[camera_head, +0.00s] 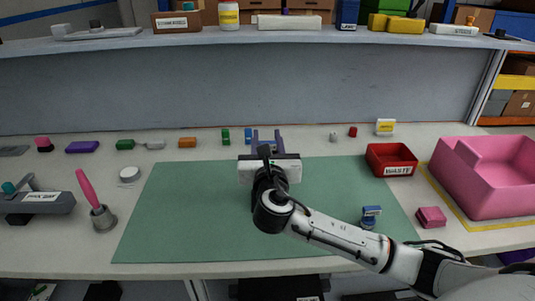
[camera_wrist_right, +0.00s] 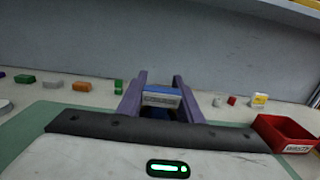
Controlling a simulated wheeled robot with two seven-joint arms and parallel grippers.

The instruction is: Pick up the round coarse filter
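A round white disc (camera_head: 129,174) lies flat at the left edge of the green mat. It is the one clearly round, flat piece I see, but I cannot confirm it is the coarse filter. My right gripper (camera_head: 265,137) is above the far middle of the mat, well to the right of the disc, pointing at the back wall. In the right wrist view its two purple fingers (camera_wrist_right: 158,80) stand apart with a blue-and-white block (camera_wrist_right: 161,97) filling the gap, seemingly touching both. The head view hides most of this block. My left gripper is not in view.
A red waste bin (camera_head: 391,159) and a large pink tray (camera_head: 490,178) stand at right. A pink-handled brush (camera_head: 92,199) and a grey device (camera_head: 38,204) are at left. Several small coloured blocks line the back. The mat's left half (camera_head: 180,215) is clear.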

